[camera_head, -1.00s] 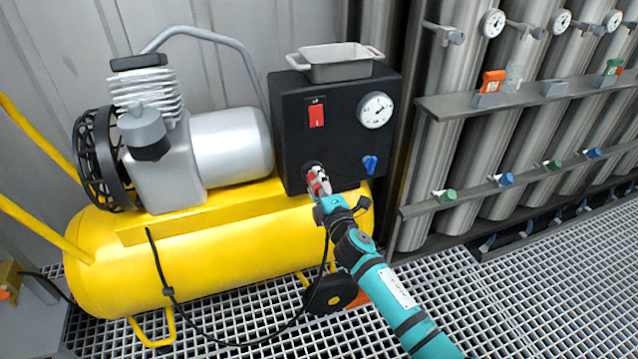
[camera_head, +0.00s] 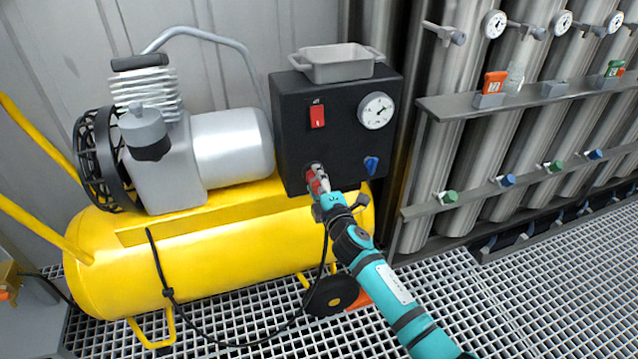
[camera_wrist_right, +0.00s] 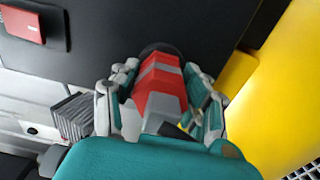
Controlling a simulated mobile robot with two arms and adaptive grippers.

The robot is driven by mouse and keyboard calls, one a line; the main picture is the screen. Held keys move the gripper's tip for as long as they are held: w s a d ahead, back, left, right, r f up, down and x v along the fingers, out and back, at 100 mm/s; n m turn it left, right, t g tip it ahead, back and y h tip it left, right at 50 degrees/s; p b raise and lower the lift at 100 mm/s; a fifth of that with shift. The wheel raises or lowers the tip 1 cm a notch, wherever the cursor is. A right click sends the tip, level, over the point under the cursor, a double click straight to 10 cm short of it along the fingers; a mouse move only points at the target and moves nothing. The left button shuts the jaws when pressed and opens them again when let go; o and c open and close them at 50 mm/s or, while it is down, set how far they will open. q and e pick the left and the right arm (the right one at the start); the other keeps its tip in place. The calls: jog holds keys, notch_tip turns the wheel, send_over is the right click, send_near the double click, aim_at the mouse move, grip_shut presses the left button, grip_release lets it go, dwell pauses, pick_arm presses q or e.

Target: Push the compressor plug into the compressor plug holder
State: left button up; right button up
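The compressor plug (camera_wrist_right: 160,85), red and grey, is between the fingers of my right gripper (camera_head: 318,186). In the right wrist view both fingers of the gripper (camera_wrist_right: 160,105) lie along its sides, and the gripper looks shut on it. The plug's far end meets a round dark holder (camera_wrist_right: 158,48) on the black panel; it is touching or very close, and I cannot tell how deep it sits. In the head view the plug (camera_head: 316,180) covers most of the holder (camera_head: 312,167). A black cable hangs below the plug. My left gripper is not in view.
The black control box (camera_head: 340,145) carries a red switch (camera_head: 317,115), a gauge (camera_head: 376,110), a blue knob (camera_head: 371,165) and a grey tray (camera_head: 338,66) on top. The yellow compressor tank (camera_head: 190,265) lies below and left. Steel vessels with shelves (camera_head: 500,104) stand at the right.

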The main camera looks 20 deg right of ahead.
jog(key=o, duration=0.5)
